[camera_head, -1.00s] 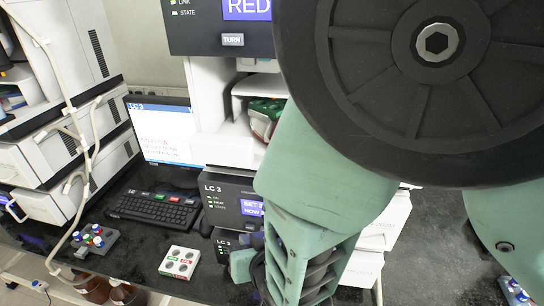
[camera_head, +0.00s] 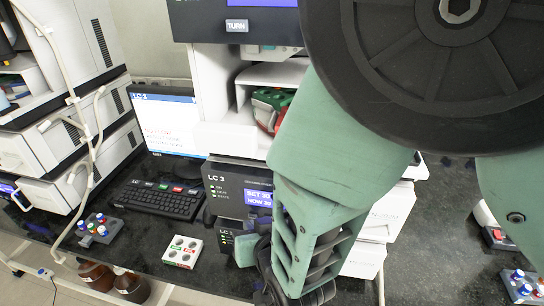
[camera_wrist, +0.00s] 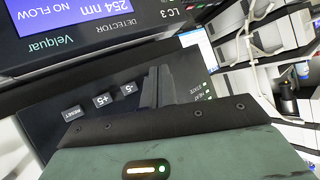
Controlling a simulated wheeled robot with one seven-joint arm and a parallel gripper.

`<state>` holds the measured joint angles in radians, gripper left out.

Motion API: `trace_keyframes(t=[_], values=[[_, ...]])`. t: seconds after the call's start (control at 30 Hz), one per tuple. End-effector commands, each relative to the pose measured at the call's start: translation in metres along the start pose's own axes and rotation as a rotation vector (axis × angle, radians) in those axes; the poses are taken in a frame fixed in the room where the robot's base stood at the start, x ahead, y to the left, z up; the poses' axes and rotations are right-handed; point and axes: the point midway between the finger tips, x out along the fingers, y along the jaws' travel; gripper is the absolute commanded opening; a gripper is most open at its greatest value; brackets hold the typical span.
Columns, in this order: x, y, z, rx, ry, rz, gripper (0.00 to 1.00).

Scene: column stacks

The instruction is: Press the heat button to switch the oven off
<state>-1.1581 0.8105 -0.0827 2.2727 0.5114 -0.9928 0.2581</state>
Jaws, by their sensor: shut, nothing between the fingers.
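The oven's dark front panel (camera_head: 226,182), marked LC 3, has green lights and a blue SET/NOW display (camera_head: 258,198). In the wrist view the panel (camera_wrist: 60,88) appears turned over, with a -5 button (camera_wrist: 130,88), a +5 button (camera_wrist: 103,100) and a RESET button (camera_wrist: 72,113). My gripper (camera_wrist: 158,78) is shut and empty, its fingers pointing at the panel just right of the -5 button. I see no heat button; the fingers cover that part. I cannot tell whether they touch the panel. My arm hides the panel's right side in the head view.
A detector module (camera_wrist: 95,30) borders the panel in the wrist view. A monitor (camera_head: 165,125) stands behind.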

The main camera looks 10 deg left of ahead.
Motion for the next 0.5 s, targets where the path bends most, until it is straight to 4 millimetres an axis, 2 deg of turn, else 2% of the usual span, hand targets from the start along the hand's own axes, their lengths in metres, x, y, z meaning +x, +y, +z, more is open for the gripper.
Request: trace_keyframes(t=[0.5], values=[[0.0036, 0.0024, -0.0025, 0.0, 0.0, -0.001, 0.0]])
